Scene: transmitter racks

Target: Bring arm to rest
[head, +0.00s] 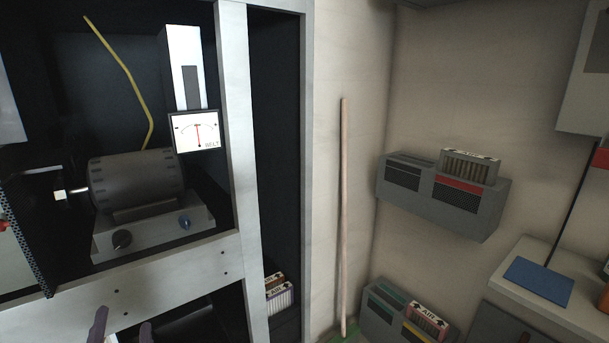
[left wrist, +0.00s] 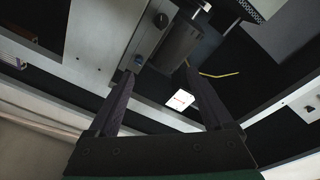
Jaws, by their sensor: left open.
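My left gripper (head: 123,326) shows only as two dark fingertips at the bottom left edge of the head view, in front of the rack's lower frame. In the left wrist view my left gripper (left wrist: 160,78) has its two dark fingers spread apart, with nothing held between them. Beyond the fingers in that view are the grey motor unit (left wrist: 181,42) and the white meter (left wrist: 180,100). The rest of my left arm is out of the head view. My right gripper is in neither view.
The rack (head: 237,110) holds a dark cylindrical motor (head: 136,182) and a meter (head: 196,131). A pole (head: 343,210) leans by the wall. Wall boxes (head: 440,205) hang at right, near a shelf (head: 582,276) with a blue pad (head: 540,280).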

